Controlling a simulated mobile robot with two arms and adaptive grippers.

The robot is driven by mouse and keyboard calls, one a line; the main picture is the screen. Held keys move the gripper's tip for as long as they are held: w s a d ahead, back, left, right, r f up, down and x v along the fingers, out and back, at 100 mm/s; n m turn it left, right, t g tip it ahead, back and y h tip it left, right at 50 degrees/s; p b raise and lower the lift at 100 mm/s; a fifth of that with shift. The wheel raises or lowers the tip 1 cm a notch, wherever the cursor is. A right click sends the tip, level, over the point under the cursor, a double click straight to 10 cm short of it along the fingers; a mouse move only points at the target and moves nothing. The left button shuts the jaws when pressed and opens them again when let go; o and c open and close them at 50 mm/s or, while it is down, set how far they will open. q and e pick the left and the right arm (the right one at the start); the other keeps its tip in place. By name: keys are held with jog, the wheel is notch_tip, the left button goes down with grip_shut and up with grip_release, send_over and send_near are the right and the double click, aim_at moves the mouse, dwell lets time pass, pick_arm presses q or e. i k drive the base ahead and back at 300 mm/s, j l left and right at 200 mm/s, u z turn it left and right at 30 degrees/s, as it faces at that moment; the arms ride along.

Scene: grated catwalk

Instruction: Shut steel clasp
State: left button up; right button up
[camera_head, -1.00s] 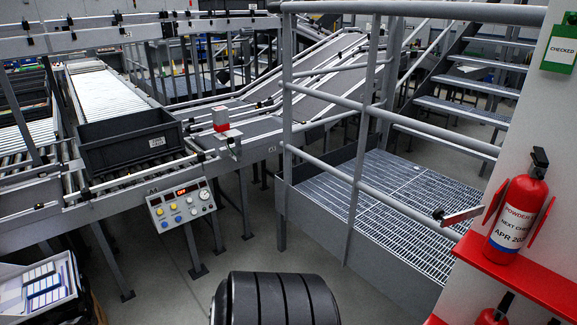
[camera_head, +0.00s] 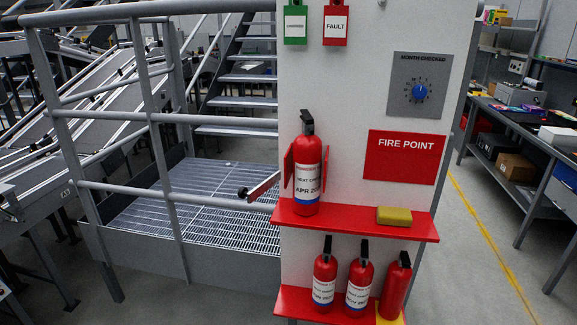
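A short bar with a dark knob at its free end (camera_head: 262,187) sticks out to the left from the edge of the white panel. It looks like a clasp standing open; its metal is partly reddish here. A red fire extinguisher (camera_head: 307,180) with a white label reading "APR" stands upright on the upper red shelf (camera_head: 350,226). Two red flaps (camera_head: 289,170) stand spread at its sides, not closed around it. Neither of my grippers is in view.
The white panel carries a green tag (camera_head: 295,25), a red FAULT tag (camera_head: 336,25), a dial (camera_head: 419,92) and a FIRE POINT sign (camera_head: 403,157). A yellow block (camera_head: 394,216) lies on the upper shelf. Several extinguishers stand below. Railing (camera_head: 160,140) and grating are left; a workbench (camera_head: 530,125) is right.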

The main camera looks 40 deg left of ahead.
aim_at(243, 192)
jog(key=i+j, duration=0.15)
jog(key=j, duration=0.25)
jog(key=i+j, duration=0.15)
jog(key=j, duration=0.2)
jog(key=i+j, duration=0.15)
jog(key=j, duration=0.25)
jog(key=k+j, duration=0.2)
jog(key=j, duration=0.15)
jog(key=k+j, duration=0.15)
jog(key=j, duration=0.25)
jog(key=k+j, duration=0.2)
jog(key=j, duration=0.15)
jog(key=k+j, duration=0.2)
jog(key=j, duration=0.15)
jog(key=i+l, duration=0.1)
jog(key=l, duration=0.15)
jog(key=l+z, duration=0.1)
jog(key=i+l, duration=0.05)
jog(key=l, duration=0.05)
